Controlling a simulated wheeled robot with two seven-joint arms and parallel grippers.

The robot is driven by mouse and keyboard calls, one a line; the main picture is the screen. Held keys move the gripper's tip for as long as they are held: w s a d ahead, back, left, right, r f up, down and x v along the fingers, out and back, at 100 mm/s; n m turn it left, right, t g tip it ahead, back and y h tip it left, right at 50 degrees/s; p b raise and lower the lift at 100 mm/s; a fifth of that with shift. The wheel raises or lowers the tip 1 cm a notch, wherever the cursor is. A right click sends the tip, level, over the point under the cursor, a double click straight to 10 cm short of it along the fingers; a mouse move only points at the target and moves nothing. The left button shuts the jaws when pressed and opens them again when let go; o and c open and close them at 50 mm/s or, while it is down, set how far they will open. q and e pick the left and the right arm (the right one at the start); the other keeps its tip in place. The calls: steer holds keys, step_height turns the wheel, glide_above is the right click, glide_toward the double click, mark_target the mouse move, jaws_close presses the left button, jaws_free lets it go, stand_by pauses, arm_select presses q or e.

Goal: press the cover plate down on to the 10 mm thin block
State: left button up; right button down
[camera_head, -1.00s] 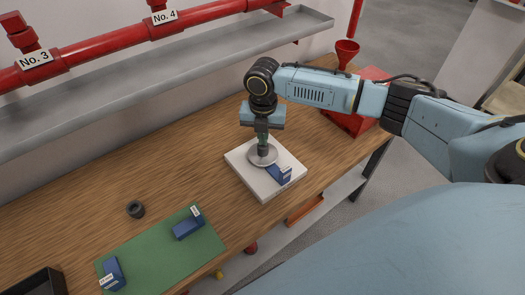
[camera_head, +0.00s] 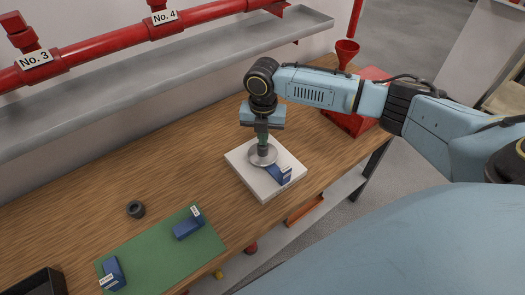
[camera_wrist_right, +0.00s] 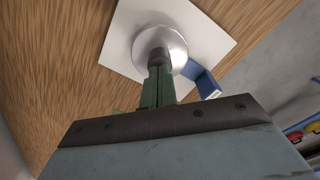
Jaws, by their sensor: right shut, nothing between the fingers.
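The round silver cover plate (camera_head: 262,155) lies over the white square board (camera_head: 265,190); it also shows in the right wrist view (camera_wrist_right: 177,37). A blue block with a white label (camera_head: 281,174) shows from beneath the plate's near right edge. I cannot read its label. My right gripper (camera_head: 263,148) is shut and points down at the dark knob at the plate's centre. In the right wrist view its green fingers (camera_wrist_right: 158,85) meet at the knob (camera_wrist_right: 158,56). The contact between plate and block is hidden. My left gripper is out of view.
A green mat (camera_head: 160,262) at the lower left bears two labelled blue blocks (camera_head: 187,229) (camera_head: 114,272). A dark ring (camera_head: 136,209) lies on the wooden table. A black tray (camera_head: 42,284) sits at the lower left corner. A red funnel (camera_head: 346,50) stands behind my arm.

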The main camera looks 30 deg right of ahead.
steer(key=shift+f, duration=0.15)
steer(key=shift+f+b, duration=0.45)
steer(key=shift+f, duration=0.6)
step_height(320, 180, up, 5)
steer(key=p, duration=0.5)
steer(key=shift+r+p, duration=0.15)
steer(key=shift+p, duration=0.25)
